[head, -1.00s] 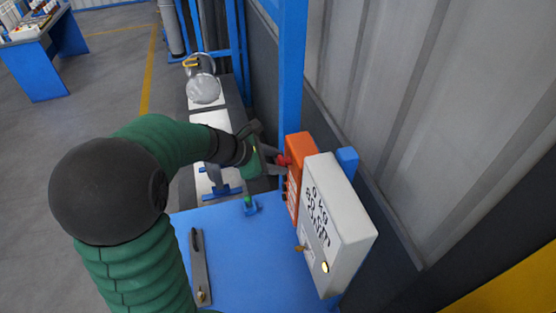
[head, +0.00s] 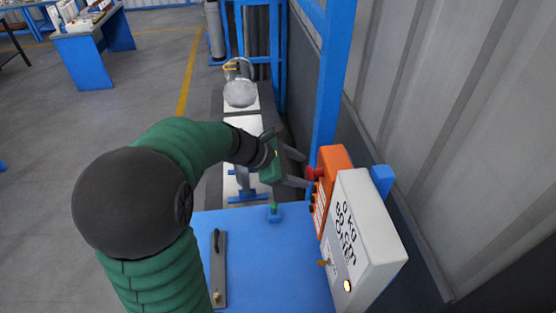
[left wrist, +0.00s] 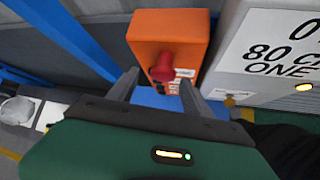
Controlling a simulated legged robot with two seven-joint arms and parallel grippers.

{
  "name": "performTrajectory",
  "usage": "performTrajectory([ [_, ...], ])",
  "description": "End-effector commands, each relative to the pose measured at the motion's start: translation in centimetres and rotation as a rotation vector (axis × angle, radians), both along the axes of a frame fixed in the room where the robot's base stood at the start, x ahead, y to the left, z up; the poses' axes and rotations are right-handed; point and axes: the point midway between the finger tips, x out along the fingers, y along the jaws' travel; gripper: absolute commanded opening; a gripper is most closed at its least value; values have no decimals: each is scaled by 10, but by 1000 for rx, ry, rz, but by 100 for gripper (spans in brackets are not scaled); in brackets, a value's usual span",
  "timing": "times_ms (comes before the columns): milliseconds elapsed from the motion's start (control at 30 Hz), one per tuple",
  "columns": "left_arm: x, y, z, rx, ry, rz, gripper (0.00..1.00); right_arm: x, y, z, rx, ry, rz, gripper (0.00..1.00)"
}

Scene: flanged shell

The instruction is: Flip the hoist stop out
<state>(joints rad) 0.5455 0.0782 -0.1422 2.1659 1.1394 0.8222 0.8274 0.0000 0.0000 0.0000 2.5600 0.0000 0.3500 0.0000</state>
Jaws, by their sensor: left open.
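An orange box (head: 336,180) carries a red knob (head: 314,173) on its side and is the likely hoist stop. In the left wrist view the red knob (left wrist: 163,68) stands out from the orange box (left wrist: 168,30), above a white label and dark buttons. My left gripper (head: 308,172) is open, its two grey fingers pointing at the box. In the wrist view the knob shows beyond and between the fingertips of my left gripper (left wrist: 158,82); I cannot tell whether they touch it. My right gripper is not in view.
A white box (head: 365,225) with black lettering, a brass key-like switch and a lit yellow lamp stands beside the orange box. A blue post (head: 332,75) rises behind. The blue table (head: 280,262) bears a dark handled bar (head: 218,268).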

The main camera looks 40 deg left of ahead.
Motion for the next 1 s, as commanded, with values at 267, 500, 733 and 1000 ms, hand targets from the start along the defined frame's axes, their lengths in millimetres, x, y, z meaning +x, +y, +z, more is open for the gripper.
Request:
performTrajectory([
  [267,-56,26,52,4,-8,3,58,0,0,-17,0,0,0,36],
  [500,-92,42,88,2,-4,4,58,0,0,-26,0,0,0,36],
  [733,-102,46,99,-1,-1,2,58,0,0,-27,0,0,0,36],
  [1000,-101,45,98,-2,-2,2,58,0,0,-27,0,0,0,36],
])
